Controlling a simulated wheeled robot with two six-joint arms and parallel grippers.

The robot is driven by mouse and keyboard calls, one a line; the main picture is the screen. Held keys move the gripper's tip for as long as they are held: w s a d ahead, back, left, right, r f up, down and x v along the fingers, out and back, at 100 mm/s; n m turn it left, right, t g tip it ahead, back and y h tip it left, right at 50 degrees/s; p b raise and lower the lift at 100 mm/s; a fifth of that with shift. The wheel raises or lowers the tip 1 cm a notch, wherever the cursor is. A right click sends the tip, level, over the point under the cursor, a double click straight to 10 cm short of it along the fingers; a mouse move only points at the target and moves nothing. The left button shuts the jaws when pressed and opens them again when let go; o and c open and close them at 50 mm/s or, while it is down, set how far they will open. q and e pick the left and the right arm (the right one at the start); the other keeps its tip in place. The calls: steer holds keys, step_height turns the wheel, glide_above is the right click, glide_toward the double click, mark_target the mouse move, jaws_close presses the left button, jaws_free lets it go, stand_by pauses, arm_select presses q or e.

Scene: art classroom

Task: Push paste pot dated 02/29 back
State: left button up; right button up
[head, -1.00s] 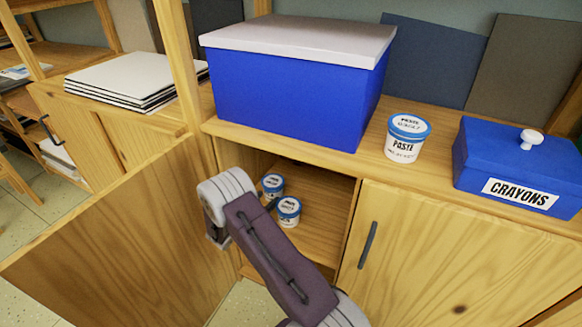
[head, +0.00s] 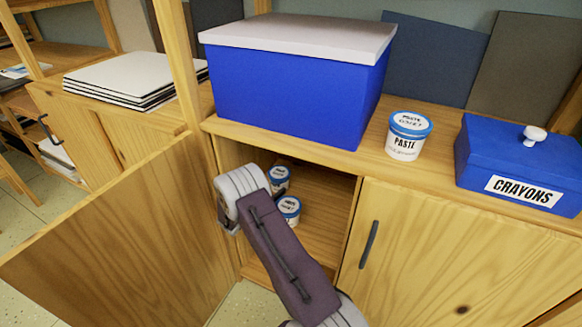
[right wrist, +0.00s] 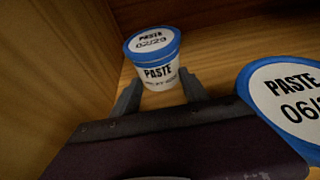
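The paste pot dated 02/29 (right wrist: 155,62) stands upright on the cupboard's inner shelf, close to the wooden wall on its left. In the head view, the rear pot (head: 280,174) appears to be this one, partly hidden by my arm. My right gripper (right wrist: 160,80) reaches into the cupboard with its fingers apart, the tips at either side of the pot's lower part. Whether they touch it cannot be told. A second paste pot (right wrist: 290,98), dated 06/ with the rest cut off, stands nearer and to the right; it also shows in the head view (head: 290,208). My left gripper is out of view.
The left cupboard door (head: 110,230) stands open; the right one (head: 450,255) is shut. On the counter are a big blue box (head: 285,95), another paste pot (head: 405,148) with an unclear date and a blue crayons box (head: 500,160). Shelf right of the inner pots is clear.

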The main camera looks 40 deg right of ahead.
mark_target(279, 172)
steer(key=shift+w+d+b, duration=0.45)
steer(key=shift+w+d, duration=0.15)
steer(key=shift+d, duration=0.9)
steer(key=shift+w+d+b, duration=0.5)
steer(key=shift+w+d, duration=0.15)
steer(key=shift+d, duration=0.85)
steer(key=shift+w+d+b, duration=0.45)
steer(key=shift+w+d, duration=0.15)
steer(key=shift+d, duration=0.9)
steer(key=shift+s+a, duration=0.3)
steer(key=shift+a, duration=0.4)
steer(key=shift+s+a, duration=0.3)
steer(key=shift+a, duration=0.4)
steer(key=shift+p, duration=0.3)
